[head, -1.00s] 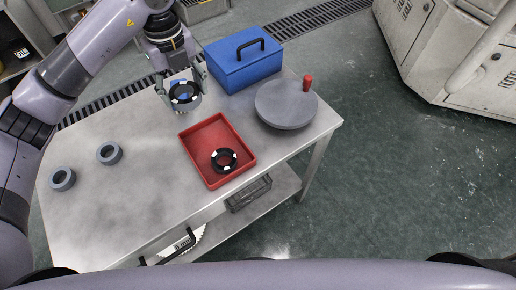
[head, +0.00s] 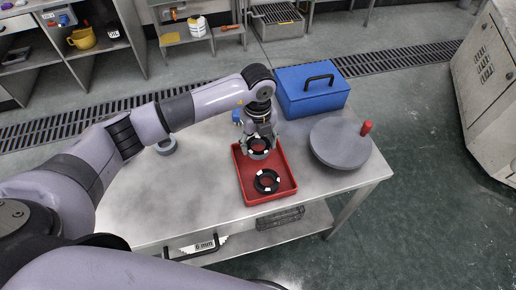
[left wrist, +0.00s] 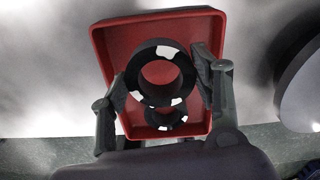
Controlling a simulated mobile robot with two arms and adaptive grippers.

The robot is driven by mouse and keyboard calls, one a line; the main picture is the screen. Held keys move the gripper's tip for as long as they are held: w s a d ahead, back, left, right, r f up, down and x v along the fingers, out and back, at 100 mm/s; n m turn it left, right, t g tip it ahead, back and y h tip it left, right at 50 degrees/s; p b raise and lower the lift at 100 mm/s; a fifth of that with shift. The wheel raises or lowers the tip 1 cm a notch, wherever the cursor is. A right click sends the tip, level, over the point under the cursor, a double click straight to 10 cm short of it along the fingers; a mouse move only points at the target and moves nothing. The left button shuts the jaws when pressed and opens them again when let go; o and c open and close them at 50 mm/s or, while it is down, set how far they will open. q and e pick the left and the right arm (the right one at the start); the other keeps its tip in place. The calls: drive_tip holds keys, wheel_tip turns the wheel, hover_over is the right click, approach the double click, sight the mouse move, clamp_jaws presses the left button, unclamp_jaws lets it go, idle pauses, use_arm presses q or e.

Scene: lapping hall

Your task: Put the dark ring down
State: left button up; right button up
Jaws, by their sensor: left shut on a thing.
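My left gripper (head: 260,143) is shut on a dark ring (head: 259,155) with white patches on its black face. It holds the ring over the far half of the red tray (head: 284,168). In the left wrist view the held ring (left wrist: 137,78) sits between the two fingers, in front of the tray (left wrist: 110,62). A second dark ring with white patches (head: 258,187) lies in the near half of the tray; the held ring partly covers it in the left wrist view (left wrist: 180,121). I cannot tell the exact gap under the held ring. My right gripper is not in view.
A blue box (head: 312,99) with a black handle stands behind the tray. A round grey plate (head: 340,145) with a red knob is to the right. The table's front left is clear.

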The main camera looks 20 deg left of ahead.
sight(258, 152)
use_arm(q)
wheel_tip(258, 152, down, 4)
drive_tip(key=shift+p, duration=0.3)
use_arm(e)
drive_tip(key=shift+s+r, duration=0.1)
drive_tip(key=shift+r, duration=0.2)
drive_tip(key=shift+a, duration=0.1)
use_arm(q)
drive_tip(key=shift+f, duration=0.2)
drive_tip(key=o, duration=1.3)
drive_tip(key=shift+c, duration=0.2)
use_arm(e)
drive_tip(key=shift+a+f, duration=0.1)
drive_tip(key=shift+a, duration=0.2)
use_arm(q)
drive_tip(key=shift+r, duration=0.1)
